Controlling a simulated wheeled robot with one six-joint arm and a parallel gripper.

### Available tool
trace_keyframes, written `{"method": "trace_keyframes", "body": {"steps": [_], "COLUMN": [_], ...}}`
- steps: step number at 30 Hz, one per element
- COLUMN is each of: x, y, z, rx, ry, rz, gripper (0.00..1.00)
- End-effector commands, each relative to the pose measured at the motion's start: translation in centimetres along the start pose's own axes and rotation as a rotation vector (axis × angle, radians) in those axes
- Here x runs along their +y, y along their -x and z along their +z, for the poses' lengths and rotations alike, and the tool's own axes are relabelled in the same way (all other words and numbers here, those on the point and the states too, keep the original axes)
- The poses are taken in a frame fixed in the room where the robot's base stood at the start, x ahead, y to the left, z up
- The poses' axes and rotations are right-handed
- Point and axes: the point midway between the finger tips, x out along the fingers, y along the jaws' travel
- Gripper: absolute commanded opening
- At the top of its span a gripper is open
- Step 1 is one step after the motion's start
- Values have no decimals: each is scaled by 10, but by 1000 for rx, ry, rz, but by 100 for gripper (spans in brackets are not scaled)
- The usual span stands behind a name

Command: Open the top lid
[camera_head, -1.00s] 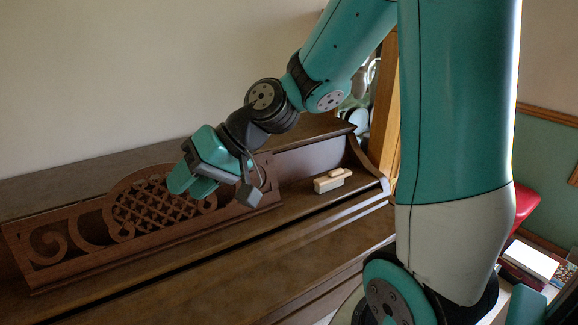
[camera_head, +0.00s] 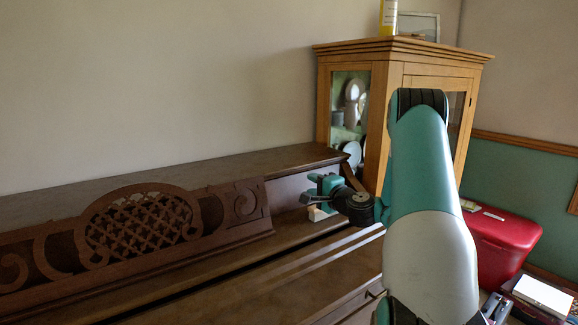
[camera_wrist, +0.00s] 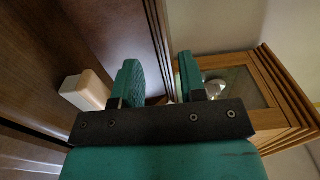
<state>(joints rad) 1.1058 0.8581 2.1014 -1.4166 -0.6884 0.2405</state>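The top lid (camera_head: 190,175) is the long flat dark-brown top of the upright piano, against the wall in the head view. It lies flat and looks shut. My gripper (camera_head: 317,188) is at the piano's right end, in front of and below the lid's right part. In the wrist view my gripper (camera_wrist: 160,78) has its two green fingers apart with nothing between them. The brown piano surfaces fill the left side of that view. I cannot tell whether a finger touches the piano.
A carved music stand (camera_head: 140,232) rises along the piano front. A small cream block (camera_head: 318,213) sits just below my gripper; the wrist view shows it left of the fingers (camera_wrist: 86,90). A wooden glass cabinet (camera_head: 345,105) stands close behind. A red box (camera_head: 500,240) is at right.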

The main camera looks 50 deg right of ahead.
Motion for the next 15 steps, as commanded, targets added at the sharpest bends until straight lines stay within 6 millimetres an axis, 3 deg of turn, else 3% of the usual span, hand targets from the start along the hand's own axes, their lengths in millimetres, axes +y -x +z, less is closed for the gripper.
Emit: {"method": "trace_keyframes", "body": {"steps": [9, 15], "x": [-4, -2], "y": [-75, -111], "z": [3, 2], "rx": [-6, -4], "ry": [6, 5], "rz": [-4, -4], "gripper": [38, 38]}}
